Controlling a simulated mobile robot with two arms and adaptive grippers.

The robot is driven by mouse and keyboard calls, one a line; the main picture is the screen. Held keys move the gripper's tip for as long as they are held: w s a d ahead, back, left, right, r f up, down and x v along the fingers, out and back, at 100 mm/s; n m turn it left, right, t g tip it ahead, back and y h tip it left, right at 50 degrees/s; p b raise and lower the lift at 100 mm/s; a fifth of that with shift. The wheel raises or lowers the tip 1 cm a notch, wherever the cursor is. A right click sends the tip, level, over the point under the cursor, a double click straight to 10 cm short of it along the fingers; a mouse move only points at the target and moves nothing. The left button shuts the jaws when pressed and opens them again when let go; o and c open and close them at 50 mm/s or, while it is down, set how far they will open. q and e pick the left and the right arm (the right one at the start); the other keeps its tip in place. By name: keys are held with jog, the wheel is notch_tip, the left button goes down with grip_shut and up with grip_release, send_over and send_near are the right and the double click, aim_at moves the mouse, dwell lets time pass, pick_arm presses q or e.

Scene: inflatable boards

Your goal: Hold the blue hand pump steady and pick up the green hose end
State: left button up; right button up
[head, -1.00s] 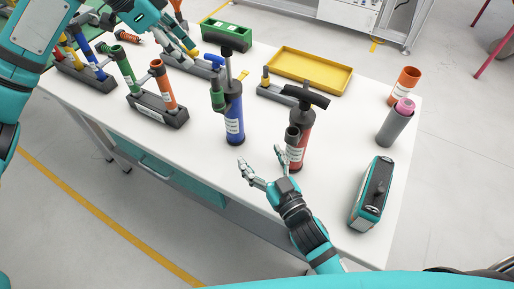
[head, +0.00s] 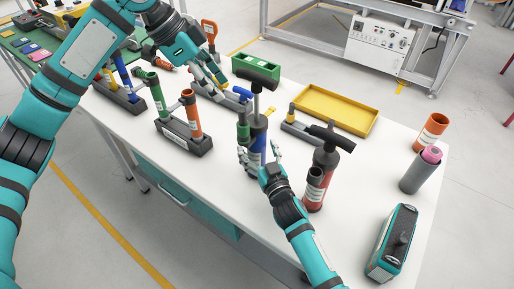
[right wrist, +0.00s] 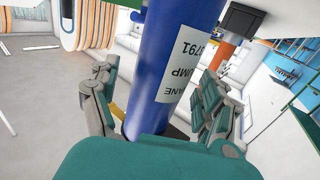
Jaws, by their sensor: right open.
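The blue hand pump (head: 258,138) stands upright on the white table, with a black T-handle on top. My right gripper (head: 262,160) is open at the pump's front. In the right wrist view the blue body with its white label (right wrist: 175,60) stands between the spread fingers (right wrist: 160,105); contact cannot be told. My left gripper (head: 216,80) hangs up and left of the pump, apart from the green hose end; its finger opening is unclear.
A red pump (head: 318,180) stands close on the right. A stand with green and orange tubes (head: 185,135) is on the left. A yellow tray (head: 340,108) and a green bin (head: 262,68) lie behind.

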jog(key=shift+w+a, duration=0.2)
jog(key=shift+w, duration=0.25)
jog(key=c, duration=1.6)
